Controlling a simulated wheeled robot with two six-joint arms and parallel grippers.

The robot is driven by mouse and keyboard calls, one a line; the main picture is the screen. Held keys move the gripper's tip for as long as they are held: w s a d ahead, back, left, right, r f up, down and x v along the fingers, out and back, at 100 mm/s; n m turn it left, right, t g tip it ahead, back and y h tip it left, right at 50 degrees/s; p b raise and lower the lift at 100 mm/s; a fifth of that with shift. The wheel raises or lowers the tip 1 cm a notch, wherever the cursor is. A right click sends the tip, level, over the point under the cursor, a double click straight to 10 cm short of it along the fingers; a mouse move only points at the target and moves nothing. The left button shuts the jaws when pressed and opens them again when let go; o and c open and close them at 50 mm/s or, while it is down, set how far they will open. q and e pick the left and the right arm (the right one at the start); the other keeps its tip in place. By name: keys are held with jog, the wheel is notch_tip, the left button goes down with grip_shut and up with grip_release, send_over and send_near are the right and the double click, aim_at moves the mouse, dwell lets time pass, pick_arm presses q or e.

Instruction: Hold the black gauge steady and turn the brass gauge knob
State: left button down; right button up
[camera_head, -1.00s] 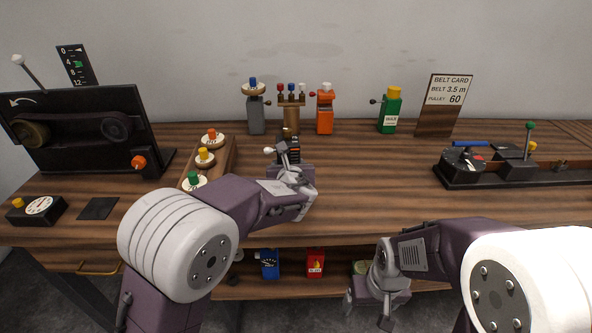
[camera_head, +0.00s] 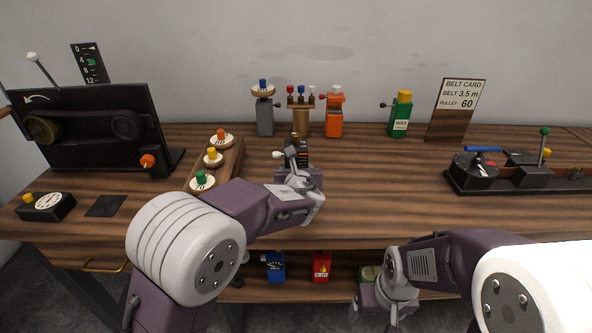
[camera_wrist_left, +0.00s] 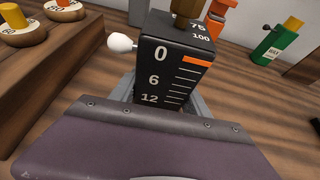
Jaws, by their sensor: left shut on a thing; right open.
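The black gauge (camera_head: 303,151) is an upright block on the table in the head view. In the left wrist view (camera_wrist_left: 172,66) its face shows a white scale with 0, 6 and 12, an orange mark near 0, and a white knob (camera_wrist_left: 122,42) at its left side. My left gripper (camera_head: 296,166) is shut on the gauge's lower part, and its fingers are mostly hidden. My right gripper (camera_head: 372,314) is open and empty, low before the table's front edge.
A wooden rack of knobs (camera_head: 229,163) is close on the left.

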jog(key=shift+f+b, duration=0.25)
jog(key=shift+b, duration=0.05)
dwell(0.5)
dwell(0.4)
